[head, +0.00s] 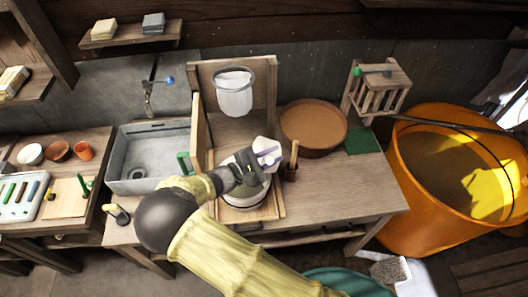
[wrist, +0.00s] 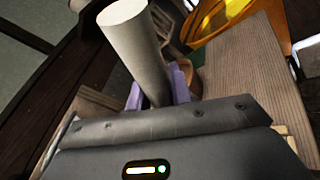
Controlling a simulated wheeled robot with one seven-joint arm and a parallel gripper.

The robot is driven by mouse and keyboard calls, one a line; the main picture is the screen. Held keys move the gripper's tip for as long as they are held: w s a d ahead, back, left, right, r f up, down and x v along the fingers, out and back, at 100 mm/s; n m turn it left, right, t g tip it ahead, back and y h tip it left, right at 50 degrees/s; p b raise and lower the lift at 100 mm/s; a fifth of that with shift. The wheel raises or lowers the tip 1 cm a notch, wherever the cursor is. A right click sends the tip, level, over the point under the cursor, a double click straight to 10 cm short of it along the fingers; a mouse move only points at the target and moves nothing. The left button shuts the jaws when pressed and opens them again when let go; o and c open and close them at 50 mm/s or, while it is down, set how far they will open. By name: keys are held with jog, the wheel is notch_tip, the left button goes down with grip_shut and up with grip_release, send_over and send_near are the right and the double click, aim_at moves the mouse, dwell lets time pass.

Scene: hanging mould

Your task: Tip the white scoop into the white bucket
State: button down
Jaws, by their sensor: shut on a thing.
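My gripper (head: 268,157) has purple fingers and is shut on the white scoop (head: 264,145). In the wrist view the scoop's pale, cylinder-like part (wrist: 128,35) stands up between the purple fingers (wrist: 157,95). The scoop is tilted in the head view, and its contents cannot be seen. A pale round vessel, apparently the white bucket (head: 246,202), stands on the wooden bench below my gripper. My gripper and forearm hide much of it, including most of its opening. The scoop is at or above its far right side; I cannot tell the height.
A white hanging mould (head: 235,95) with a dark rim hangs in a wooden frame behind. A grey sink (head: 150,165) is left. The bench's right front (head: 345,195) is clear.

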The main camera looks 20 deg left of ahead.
jog(key=w+d+f+m+g+y+b, duration=0.4)
jog(key=d+f+g+y+b, duration=0.4)
jog(key=f+b, duration=0.25)
notch_tip(320, 180, up, 6)
jog(key=a+y+p, duration=0.1)
jog(key=p, duration=0.3)
jog(key=shift+s+a, duration=0.15)
jog(key=shift+a, duration=0.05)
dwell(0.6)
jog(key=shift+f, duration=0.1)
